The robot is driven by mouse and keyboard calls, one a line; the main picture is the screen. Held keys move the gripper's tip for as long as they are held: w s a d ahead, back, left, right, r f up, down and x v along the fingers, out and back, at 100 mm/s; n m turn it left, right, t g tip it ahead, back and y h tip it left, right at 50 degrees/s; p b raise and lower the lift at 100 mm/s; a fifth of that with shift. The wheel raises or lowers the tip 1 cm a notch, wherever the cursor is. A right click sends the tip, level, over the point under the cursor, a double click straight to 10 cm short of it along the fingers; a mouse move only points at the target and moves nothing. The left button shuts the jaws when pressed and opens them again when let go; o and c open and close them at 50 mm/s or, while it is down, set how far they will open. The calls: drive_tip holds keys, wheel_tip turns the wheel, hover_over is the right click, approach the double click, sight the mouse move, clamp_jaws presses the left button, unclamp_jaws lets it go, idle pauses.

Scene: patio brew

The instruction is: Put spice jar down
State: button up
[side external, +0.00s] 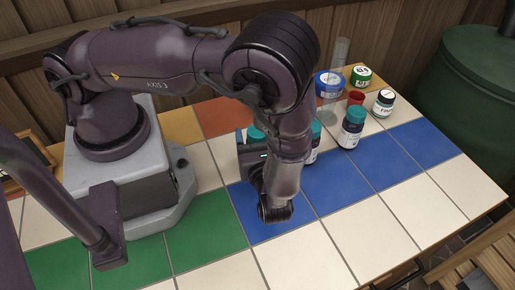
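My gripper (248,146) is low over the tiled table, on the far side of my wrist, which hides most of its fingers. A teal lid (256,132) shows just beyond the gripper; its jar body is hidden, and I cannot tell whether the fingers are closed on it. Another teal-lidded jar (312,154) stands partly hidden behind my forearm. The frame does not show which of these is the task's spice jar.
Behind these stand a blue-lidded jar (328,84), a green-lidded jar (361,75), a white-lidded dark jar (383,103), a small red item (355,97) and a clear cylinder (341,50). White tiles (375,235) at the front right are bare. A green barrel (470,85) stands beyond the table.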

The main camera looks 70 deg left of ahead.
drive_tip(key=c, duration=0.8)
drive_tip(key=shift+r, duration=0.15)
